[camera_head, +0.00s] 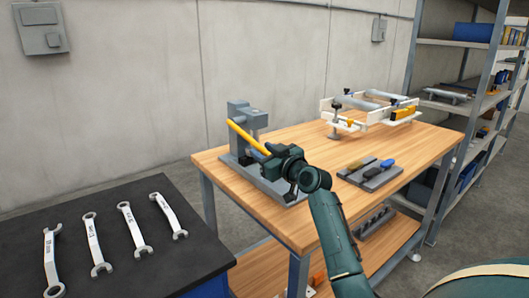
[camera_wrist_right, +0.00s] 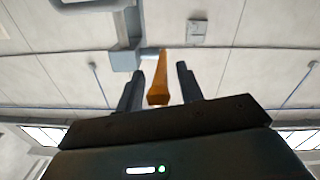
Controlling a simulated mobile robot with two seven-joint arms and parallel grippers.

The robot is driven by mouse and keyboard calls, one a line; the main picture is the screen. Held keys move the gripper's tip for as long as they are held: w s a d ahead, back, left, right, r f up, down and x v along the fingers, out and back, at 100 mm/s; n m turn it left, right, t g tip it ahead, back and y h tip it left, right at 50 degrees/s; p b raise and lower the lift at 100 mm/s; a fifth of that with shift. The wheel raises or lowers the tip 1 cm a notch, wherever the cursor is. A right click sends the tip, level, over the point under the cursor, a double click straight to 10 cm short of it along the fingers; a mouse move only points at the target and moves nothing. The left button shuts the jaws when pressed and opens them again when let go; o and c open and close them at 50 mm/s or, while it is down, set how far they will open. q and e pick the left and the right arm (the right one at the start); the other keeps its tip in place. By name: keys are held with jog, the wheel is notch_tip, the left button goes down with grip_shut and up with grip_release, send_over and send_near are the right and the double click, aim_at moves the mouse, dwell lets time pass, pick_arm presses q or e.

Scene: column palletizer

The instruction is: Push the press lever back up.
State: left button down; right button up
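The grey press (camera_head: 245,116) stands on the wooden bench near its back left corner. Its yellow lever (camera_head: 246,136) slopes down from the press towards my right gripper (camera_head: 266,156). In the right wrist view the lever (camera_wrist_right: 158,88) shows orange between the two dark fingers of the gripper (camera_wrist_right: 160,80). The fingers are apart, with a gap on each side of the lever, so the gripper is open around its end. In the head view the gripper hides the lever's lower end. My left gripper is not in view.
A white frame fixture (camera_head: 370,110) stands at the back right of the wooden bench (camera_head: 318,146). Several wrenches lie on the black table (camera_head: 180,262) at left. Shelves (camera_head: 455,105) stand at right.

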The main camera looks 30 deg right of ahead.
jog(key=shift+c, duration=0.5)
grip_shut()
